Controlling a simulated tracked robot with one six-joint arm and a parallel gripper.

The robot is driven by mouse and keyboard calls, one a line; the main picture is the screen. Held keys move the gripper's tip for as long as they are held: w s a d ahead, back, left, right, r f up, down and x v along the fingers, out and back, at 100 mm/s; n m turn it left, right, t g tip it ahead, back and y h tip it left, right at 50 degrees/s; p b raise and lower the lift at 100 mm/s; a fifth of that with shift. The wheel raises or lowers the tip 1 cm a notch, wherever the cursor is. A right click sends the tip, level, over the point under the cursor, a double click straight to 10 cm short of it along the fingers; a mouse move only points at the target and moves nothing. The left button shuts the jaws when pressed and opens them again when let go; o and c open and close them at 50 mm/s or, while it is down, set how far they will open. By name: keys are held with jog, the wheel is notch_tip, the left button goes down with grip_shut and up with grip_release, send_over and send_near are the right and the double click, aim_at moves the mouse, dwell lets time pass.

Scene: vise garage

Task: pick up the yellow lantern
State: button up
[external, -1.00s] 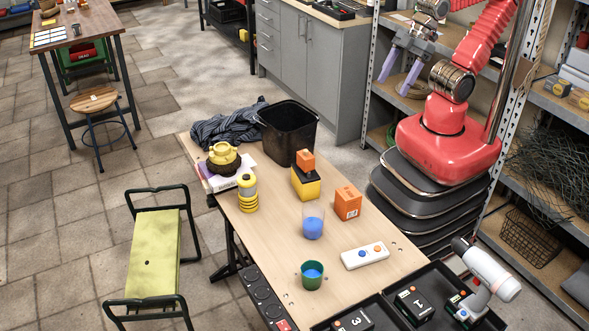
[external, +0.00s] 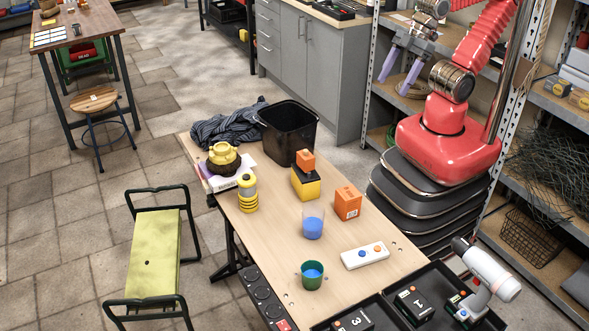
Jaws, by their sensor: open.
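The yellow lantern (external: 248,194) looks to be the small upright cylinder with yellow ridges and a pale band, standing near the left edge of the wooden workbench (external: 275,240). Just behind it, a yellow pot-like object (external: 223,157) with a dark lower part sits on some books (external: 226,181). My gripper (external: 397,79), with two pale purple fingers, is open and empty. It is raised at the upper right, in front of the shelving and well away from the lantern.
A black bin (external: 287,130) and dark cloth (external: 228,124) lie at the bench's far end.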

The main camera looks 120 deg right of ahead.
notch_tip(320, 180, up, 5)
jog(key=w+a+r+n+t+y, duration=0.1)
jog(key=w+a+r+t+y, duration=0.25)
jog(key=w, duration=0.75)
jog(key=w+a+r+t, duration=0.2)
jog(key=w+a+r, duration=0.2)
jog(key=w+r, duration=0.5)
jog(key=w+d+m+t+h, duration=0.1)
jog(key=w+d+m+t, duration=0.15)
jog(key=w, duration=1.05)
jog(key=m+g+h, duration=0.3)
jog(key=m+h, duration=0.3)
jog(key=h, duration=0.5)
send_over(250, 178)
notch_tip(250, 178, down, 13)
notch_tip(250, 178, down, 32)
jog(key=shift+d+r, duration=0.1)
jog(key=shift+r, duration=0.1)
